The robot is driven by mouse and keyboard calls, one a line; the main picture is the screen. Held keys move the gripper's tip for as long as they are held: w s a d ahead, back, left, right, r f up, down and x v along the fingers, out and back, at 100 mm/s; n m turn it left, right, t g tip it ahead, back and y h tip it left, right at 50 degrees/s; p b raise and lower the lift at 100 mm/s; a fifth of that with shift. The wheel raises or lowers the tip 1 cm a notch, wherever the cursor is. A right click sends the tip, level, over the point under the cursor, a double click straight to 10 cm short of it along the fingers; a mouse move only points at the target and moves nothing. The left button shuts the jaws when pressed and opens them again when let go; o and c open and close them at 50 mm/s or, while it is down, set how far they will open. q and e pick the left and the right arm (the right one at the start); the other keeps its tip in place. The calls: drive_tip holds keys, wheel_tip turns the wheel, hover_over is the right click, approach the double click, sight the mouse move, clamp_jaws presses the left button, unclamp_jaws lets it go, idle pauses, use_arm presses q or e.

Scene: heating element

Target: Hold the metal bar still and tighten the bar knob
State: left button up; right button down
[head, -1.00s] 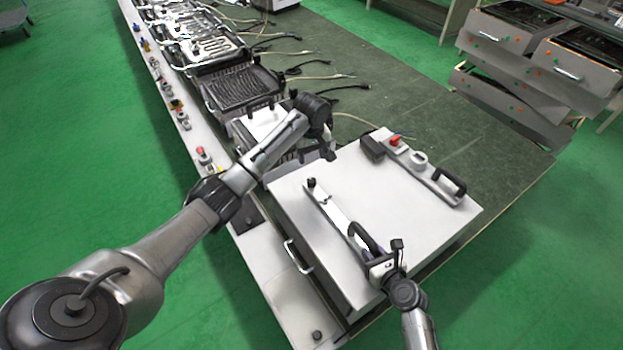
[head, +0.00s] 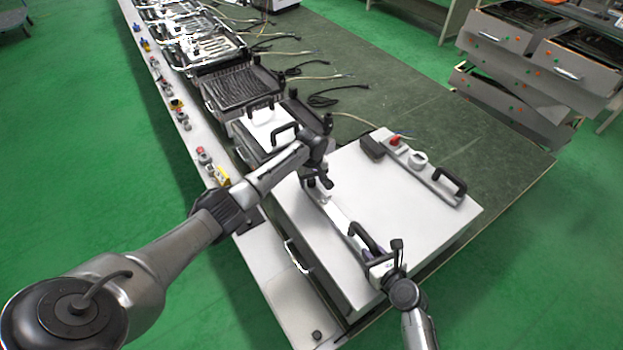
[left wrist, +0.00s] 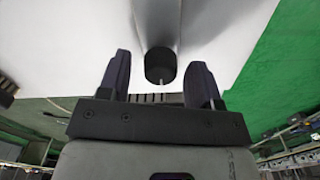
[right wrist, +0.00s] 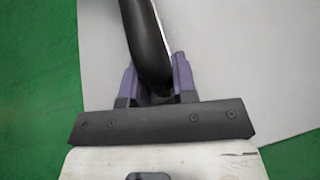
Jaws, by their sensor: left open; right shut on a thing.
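The metal bar (head: 339,216) lies on the white top of the box, with a black handle (head: 364,238) at its near end. My right gripper (head: 376,258) is shut on this handle; in the right wrist view the handle (right wrist: 147,42) runs up from between the fingers. My left gripper (head: 321,188) is over the far end of the bar, open. In the left wrist view the black bar knob (left wrist: 160,65) shows between and slightly beyond the open fingertips, with a gap on both sides. In the head view the left gripper largely hides the knob.
The white box top (head: 420,225) carries a strip with a red button (head: 395,140), a white round part (head: 418,158) and a black handle (head: 449,181) at its far right edge. A row of grills (head: 240,90) stands behind my left arm. The green bench top (head: 480,130) is clear at right.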

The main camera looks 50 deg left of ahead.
use_arm(q)
drive_tip(key=c, duration=0.9)
drive_tip(key=shift+c, duration=0.2)
